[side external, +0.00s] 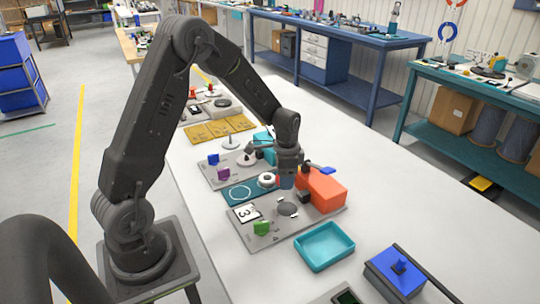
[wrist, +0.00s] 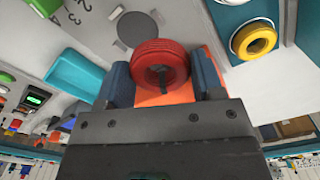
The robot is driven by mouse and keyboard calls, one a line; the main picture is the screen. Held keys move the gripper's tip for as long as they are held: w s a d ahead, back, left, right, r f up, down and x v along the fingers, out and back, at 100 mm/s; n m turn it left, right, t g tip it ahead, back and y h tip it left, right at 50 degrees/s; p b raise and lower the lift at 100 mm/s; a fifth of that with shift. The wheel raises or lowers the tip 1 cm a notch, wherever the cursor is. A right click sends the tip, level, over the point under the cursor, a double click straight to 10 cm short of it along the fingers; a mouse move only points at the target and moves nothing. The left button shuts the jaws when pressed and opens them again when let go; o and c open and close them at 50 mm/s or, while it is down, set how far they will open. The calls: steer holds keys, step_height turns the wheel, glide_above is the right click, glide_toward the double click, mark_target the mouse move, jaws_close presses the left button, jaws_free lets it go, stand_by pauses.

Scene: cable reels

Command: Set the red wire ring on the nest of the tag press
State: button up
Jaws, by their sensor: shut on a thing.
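The red wire ring (wrist: 160,66) sits between the two blue fingers of my gripper (wrist: 163,82) in the wrist view. My gripper (side external: 287,182) is shut on it, over the press plate beside the orange block. In the side view the ring is mostly hidden by the fingers. The tag press has a grey base plate (side external: 262,240), an orange block (side external: 320,188) and a dark round disc (side external: 288,209) that looks like the nest. The disc (wrist: 137,28) is bare in the wrist view, apart from the ring.
A teal tray (side external: 324,246) and a blue box (side external: 394,272) stand in front of the press.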

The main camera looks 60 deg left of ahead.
mark_target(287, 209)
steer(key=d, duration=0.1)
steer(key=s+d, duration=0.1)
steer(key=d, duration=0.1)
steer(key=shift+f+m, duration=0.15)
steer(key=shift+m, duration=0.15)
steer(key=shift+d+f, duration=0.1)
steer(key=shift+f, duration=2.15)
steer(key=shift+f, duration=0.2)
steer(key=shift+f, duration=0.8)
steer(key=o, duration=1)
step_height(287, 209, up, 8)
